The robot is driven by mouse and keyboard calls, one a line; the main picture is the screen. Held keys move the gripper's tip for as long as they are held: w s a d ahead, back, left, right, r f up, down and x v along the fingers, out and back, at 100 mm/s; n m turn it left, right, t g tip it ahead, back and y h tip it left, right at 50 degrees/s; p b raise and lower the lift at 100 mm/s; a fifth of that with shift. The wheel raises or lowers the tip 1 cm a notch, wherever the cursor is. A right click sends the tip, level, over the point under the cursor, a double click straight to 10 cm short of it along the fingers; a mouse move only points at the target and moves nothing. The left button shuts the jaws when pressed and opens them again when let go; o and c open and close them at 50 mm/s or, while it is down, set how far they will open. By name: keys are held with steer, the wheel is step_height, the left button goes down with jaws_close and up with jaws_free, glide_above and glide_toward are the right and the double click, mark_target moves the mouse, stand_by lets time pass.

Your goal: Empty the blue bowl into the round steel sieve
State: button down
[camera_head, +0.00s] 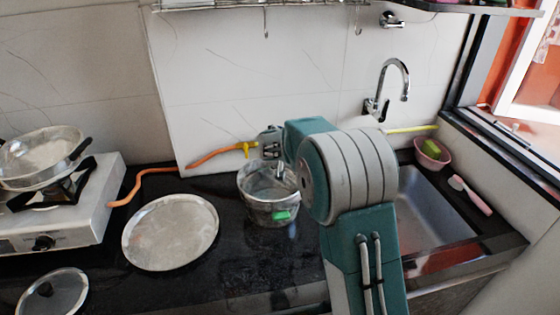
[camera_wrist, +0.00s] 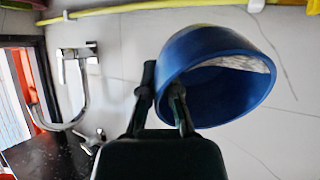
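The blue bowl (camera_wrist: 193,58) is in my gripper (camera_wrist: 162,95) in the wrist view, which is upside down against the room. The fingers are at the bowl's rim and look closed on its wall. A pale grey patch shows inside the bowl; I cannot tell what it is. In the head view the bowl is not visible, and my arm covers part of that area. A round steel vessel (camera_head: 255,208) stands on the counter just below my gripper (camera_head: 278,158). It may hold or be the sieve; mesh is not clear. A small green thing shows at its front.
A flat round steel plate (camera_head: 170,232) lies left of the vessel. A stove (camera_head: 75,215) with a steel pan (camera_head: 40,155) is at far left, a lid (camera_head: 55,293) in front. The sink (camera_head: 425,205), faucet (camera_head: 388,85) and pink bowl (camera_head: 432,154) are right. An orange hose (camera_head: 150,172) runs behind.

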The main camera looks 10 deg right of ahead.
steer(key=shift+s+a+t+h, duration=0.15)
steer(key=shift+t+h, duration=0.15)
steer(key=shift+t, duration=0.3)
stand_by(0.6)
steer(key=shift+s+a+f+t+h, duration=0.15)
steer(key=shift+t+h, duration=0.15)
steer(key=shift+t, duration=0.2)
stand_by(0.4)
steer(key=shift+s+a+r+t+h, duration=0.1)
steer(key=shift+s+r+t+h, duration=0.1)
steer(key=shift+t+h, duration=0.35)
stand_by(0.4)
steer(key=shift+s+a+r+t+h, duration=0.1)
steer(key=shift+t+h, duration=0.1)
steer(key=shift+t, duration=0.15)
steer(key=shift+s+r+t+h, duration=0.1)
steer(key=shift+t+h, duration=0.05)
steer(key=shift+t, duration=0.15)
steer(key=shift+s+a+r+t+h, duration=0.2)
steer(key=shift+t+h, duration=0.1)
steer(key=shift+t, duration=0.3)
